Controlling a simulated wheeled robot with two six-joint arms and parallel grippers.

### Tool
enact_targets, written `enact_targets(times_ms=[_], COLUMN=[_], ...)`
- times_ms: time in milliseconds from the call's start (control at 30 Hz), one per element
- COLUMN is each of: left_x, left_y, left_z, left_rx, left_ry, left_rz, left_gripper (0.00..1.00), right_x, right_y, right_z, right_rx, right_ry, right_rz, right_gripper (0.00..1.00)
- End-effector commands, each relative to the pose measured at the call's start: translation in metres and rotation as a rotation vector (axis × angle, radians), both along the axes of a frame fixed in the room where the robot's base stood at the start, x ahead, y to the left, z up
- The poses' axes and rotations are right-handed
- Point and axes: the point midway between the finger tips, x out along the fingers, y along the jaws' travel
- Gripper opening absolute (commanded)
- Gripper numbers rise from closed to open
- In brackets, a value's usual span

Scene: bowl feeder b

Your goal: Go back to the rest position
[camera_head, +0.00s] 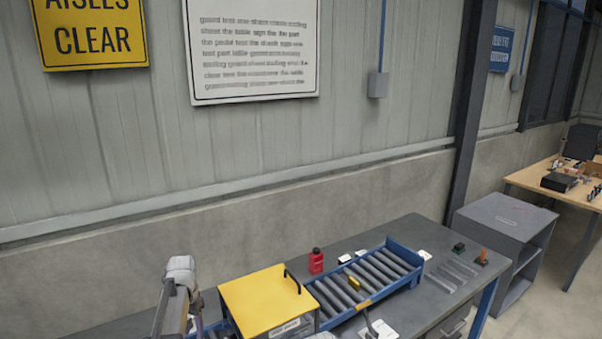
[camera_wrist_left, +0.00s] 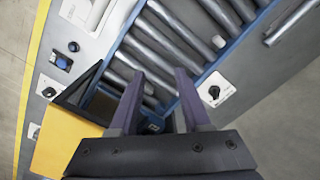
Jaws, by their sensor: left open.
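My left gripper (camera_head: 178,302) is at the lower left of the head view, left of the yellow-topped box (camera_head: 268,299). In the left wrist view, the two dark purple fingers of my left gripper (camera_wrist_left: 157,76) stand apart, with nothing held between them. Metal rollers of the blue-framed conveyor (camera_wrist_left: 172,48) show beyond the fingertips. Part of the yellow top (camera_wrist_left: 58,142) and its black handle show at the lower left there.
The grey table (camera_head: 432,240) carries a red bottle (camera_head: 316,261), the roller conveyor (camera_head: 412,262) and small dark and orange items at its right end. A grey cabinet (camera_head: 500,220) stands to the right. A wall with signs rises behind. Space above the table is clear.

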Motion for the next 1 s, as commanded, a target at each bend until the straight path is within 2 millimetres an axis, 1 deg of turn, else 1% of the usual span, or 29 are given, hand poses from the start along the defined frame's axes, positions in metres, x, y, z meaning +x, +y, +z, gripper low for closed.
enact_targets(times_ms=[33, 67, 100, 167, 233, 267, 300, 367, 400, 500, 600, 700, 800, 1000], left_x=[-0.012, -0.018, -0.026, -0.041, -0.066, -0.079, -0.098, -0.126, -0.144, -0.185, -0.215, -0.233, -0.241, -0.241], left_y=[-0.02, -0.031, -0.047, -0.072, -0.108, -0.124, -0.145, -0.174, -0.191, -0.222, -0.242, -0.252, -0.257, -0.258], left_z=[-0.008, -0.01, -0.014, -0.02, -0.03, -0.035, -0.042, -0.05, -0.056, -0.067, -0.074, -0.078, -0.079, -0.078], left_rx=[0.004, 0.006, 0.009, 0.014, 0.022, 0.026, 0.034, 0.045, 0.052, 0.067, 0.08, 0.087, 0.091, 0.091], left_ry=[0.002, 0.004, 0.006, 0.009, 0.013, 0.015, 0.017, 0.018, 0.019, 0.018, 0.015, 0.013, 0.012, 0.012], left_rz=[-0.009, -0.011, -0.015, -0.02, -0.029, -0.034, -0.039, -0.046, -0.05, -0.059, -0.063, -0.063, -0.064, -0.062], left_gripper=[0.47, 0.47, 0.47, 0.47, 0.47, 0.47, 0.47, 0.47, 0.47, 0.47, 0.47, 0.47, 0.47, 0.47], right_x=[0.0, 0.0, 0.0, 0.0, 0.0, 0.0, 0.0, 0.0, 0.0, 0.0, 0.0, 0.0, 0.0, 0.0], right_y=[0.0, 0.0, 0.0, 0.0, 0.0, 0.0, 0.0, 0.0, 0.0, 0.0, 0.0, 0.0, 0.0, 0.0], right_z=[-0.008, -0.01, -0.014, -0.02, -0.03, -0.035, -0.042, -0.051, -0.056, -0.068, -0.075, -0.079, -0.08, -0.079], right_rx=[0.0, 0.0, 0.0, 0.0, 0.0, -0.001, -0.001, -0.001, -0.001, -0.001, -0.001, -0.001, -0.001, -0.001], right_ry=[0.0, 0.0, 0.0, 0.0, 0.0, 0.0, 0.0, 0.0, 0.0, 0.0, 0.0, 0.0, 0.0, 0.0], right_rz=[0.0, 0.0, 0.001, 0.001, 0.002, 0.002, 0.002, 0.003, 0.003, 0.004, 0.005, 0.005, 0.005, 0.005], right_gripper=[0.5, 0.5, 0.5, 0.5, 0.5, 0.5, 0.5, 0.5, 0.5, 0.5, 0.5, 0.5, 0.5, 0.5])
